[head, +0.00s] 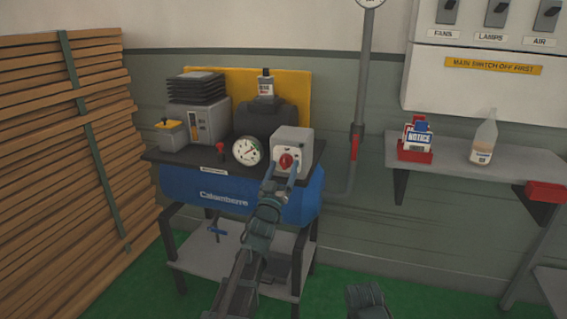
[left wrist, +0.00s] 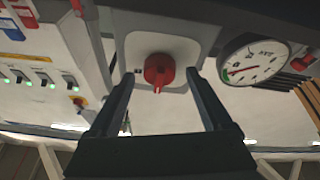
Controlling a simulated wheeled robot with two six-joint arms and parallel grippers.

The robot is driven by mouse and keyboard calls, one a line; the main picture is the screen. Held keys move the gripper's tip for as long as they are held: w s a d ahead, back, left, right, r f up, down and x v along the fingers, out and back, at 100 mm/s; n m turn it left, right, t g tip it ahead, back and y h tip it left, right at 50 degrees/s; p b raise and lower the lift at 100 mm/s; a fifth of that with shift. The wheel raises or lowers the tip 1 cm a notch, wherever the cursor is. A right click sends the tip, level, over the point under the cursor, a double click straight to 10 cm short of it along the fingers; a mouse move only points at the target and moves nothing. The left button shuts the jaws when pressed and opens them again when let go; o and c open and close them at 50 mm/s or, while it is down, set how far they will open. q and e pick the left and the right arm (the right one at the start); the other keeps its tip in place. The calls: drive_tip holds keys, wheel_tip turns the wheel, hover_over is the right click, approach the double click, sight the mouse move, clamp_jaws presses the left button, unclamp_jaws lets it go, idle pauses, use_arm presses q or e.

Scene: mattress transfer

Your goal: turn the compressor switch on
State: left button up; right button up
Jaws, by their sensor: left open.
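The compressor (head: 215,195) is a blue tank on a dark stand against the wall. Its switch is a red rotary knob (head: 286,161) on a pale grey box (head: 292,138) at the top right of the unit. In the left wrist view the red knob (left wrist: 159,71) is at upper centre, on its grey plate. My left gripper (head: 283,169) is open, with one finger on each side of the knob. Gaps show between the fingers and the knob, so it is not gripped.
A pressure gauge (head: 247,151) sits just left of the switch box. A stack of planks (head: 60,150) stands at the left. A shelf (head: 460,158) with a bottle (head: 485,140) and a notice holder (head: 416,138) is at the right, below a switch panel (head: 470,85).

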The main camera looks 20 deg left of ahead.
use_arm(q)
drive_tip(key=shift+w+r, duration=0.15)
drive_tip(key=shift+w, duration=0.2)
